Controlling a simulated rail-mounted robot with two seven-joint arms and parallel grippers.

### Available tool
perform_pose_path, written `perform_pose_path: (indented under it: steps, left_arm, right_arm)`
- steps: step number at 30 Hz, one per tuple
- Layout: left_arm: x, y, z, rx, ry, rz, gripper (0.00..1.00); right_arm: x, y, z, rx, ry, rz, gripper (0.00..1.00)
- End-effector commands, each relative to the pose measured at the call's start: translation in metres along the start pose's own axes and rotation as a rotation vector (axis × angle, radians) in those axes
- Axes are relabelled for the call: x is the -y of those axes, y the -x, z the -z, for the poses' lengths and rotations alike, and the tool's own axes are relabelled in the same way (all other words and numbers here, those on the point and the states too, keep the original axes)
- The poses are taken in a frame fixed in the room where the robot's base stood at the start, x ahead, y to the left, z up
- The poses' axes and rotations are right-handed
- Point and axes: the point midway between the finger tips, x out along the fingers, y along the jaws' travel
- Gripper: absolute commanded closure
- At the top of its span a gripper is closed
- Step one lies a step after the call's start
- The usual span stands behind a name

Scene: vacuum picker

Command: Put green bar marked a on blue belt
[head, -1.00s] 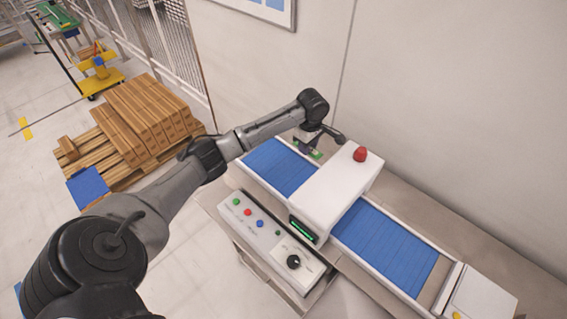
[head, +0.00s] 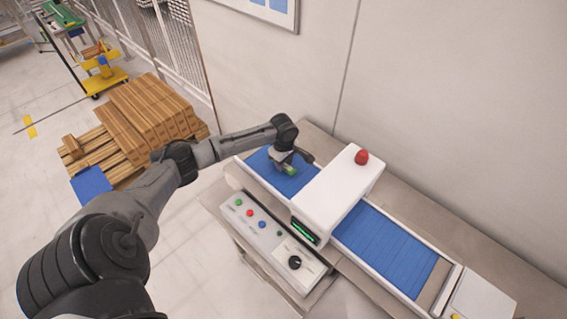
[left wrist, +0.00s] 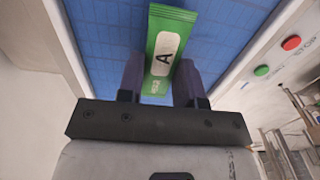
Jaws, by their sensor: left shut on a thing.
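The green bar (left wrist: 166,50) has a white label with the letter A and stands out between the fingers in the left wrist view. My left gripper (left wrist: 160,82) is shut on it. The blue belt (left wrist: 105,30) fills the background behind the bar there. In the head view my left gripper (head: 285,168) is over the left section of the blue belt (head: 262,163), with a bit of the green bar (head: 291,171) showing below it. I cannot tell whether the bar touches the belt. My right gripper is not in view.
A white housing (head: 335,190) with a red button (head: 361,157) spans the belt's middle. A control panel (head: 265,232) with coloured buttons and a black knob is in front. The belt's right section (head: 390,250) is empty. Stacked brown boxes (head: 150,110) stand at the left.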

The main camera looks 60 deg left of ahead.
Motion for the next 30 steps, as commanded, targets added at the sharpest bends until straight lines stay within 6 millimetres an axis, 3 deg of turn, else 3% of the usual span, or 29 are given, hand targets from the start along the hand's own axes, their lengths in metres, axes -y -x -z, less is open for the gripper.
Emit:
perform_pose_path:
  steps: [14,15,21,30]
  left_arm:
    - [-0.0001,-0.0106,-0.0003,0.000,-0.001,0.000,0.90]
    - [-0.0002,-0.0107,-0.0001,0.000,-0.001,-0.001,0.63]
    - [-0.0002,-0.0106,-0.0001,0.000,-0.001,-0.001,0.44]
    - [-0.0002,-0.0094,0.0000,-0.001,-0.001,-0.001,0.42]
  right_arm:
    - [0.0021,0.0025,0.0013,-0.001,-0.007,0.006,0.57]
    - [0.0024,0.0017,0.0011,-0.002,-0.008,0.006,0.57]
    - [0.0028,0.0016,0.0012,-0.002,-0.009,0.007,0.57]
    - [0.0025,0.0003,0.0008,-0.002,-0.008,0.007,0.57]
